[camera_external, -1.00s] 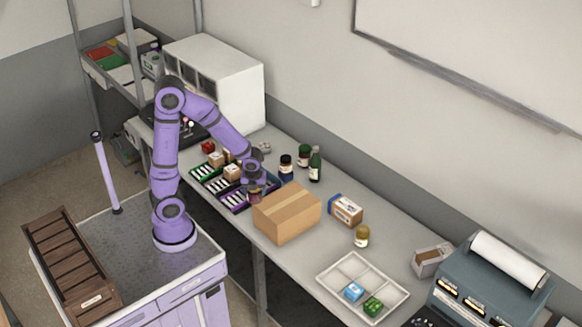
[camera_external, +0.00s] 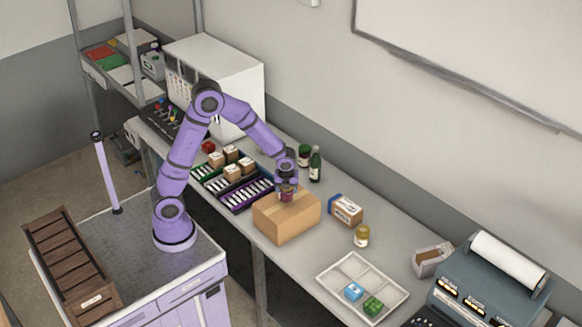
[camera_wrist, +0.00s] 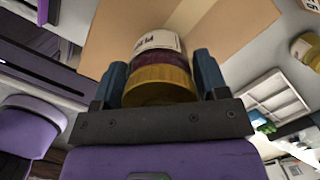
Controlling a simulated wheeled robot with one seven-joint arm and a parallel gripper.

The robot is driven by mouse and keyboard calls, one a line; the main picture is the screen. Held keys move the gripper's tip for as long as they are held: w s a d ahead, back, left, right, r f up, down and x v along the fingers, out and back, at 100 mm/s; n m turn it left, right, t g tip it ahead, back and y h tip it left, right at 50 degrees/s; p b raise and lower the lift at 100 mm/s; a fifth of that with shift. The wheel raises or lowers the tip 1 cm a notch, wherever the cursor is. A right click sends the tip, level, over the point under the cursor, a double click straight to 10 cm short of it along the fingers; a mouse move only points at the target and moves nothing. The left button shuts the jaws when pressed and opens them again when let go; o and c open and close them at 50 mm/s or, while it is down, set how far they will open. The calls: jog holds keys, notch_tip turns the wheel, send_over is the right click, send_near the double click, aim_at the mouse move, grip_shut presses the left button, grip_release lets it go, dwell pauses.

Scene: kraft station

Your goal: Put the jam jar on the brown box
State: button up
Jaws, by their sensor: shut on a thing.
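The jam jar (camera_external: 287,196) is dark red with a pale label. It is between the fingers of my gripper (camera_external: 287,188), which is shut on it. In the wrist view the jar (camera_wrist: 158,62) shows its gold lid toward the camera, between the two blue-grey fingers (camera_wrist: 160,85). The brown box (camera_external: 285,222) is a closed cardboard carton on the table. The jar is over the top of the box, near its back left part. I cannot tell whether the jar touches the box. The box top (camera_wrist: 110,28) also shows beyond the jar in the wrist view.
A purple tray (camera_external: 240,203) lies left of the box. A small blue-and-brown carton (camera_external: 346,209), a yellow jar (camera_external: 362,236) and a white divided tray (camera_external: 335,287) are to the right.

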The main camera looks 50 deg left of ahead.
jog(key=shift+f, duration=0.65)
jog(key=o, duration=1.1)
jog(key=shift+f, duration=0.15)
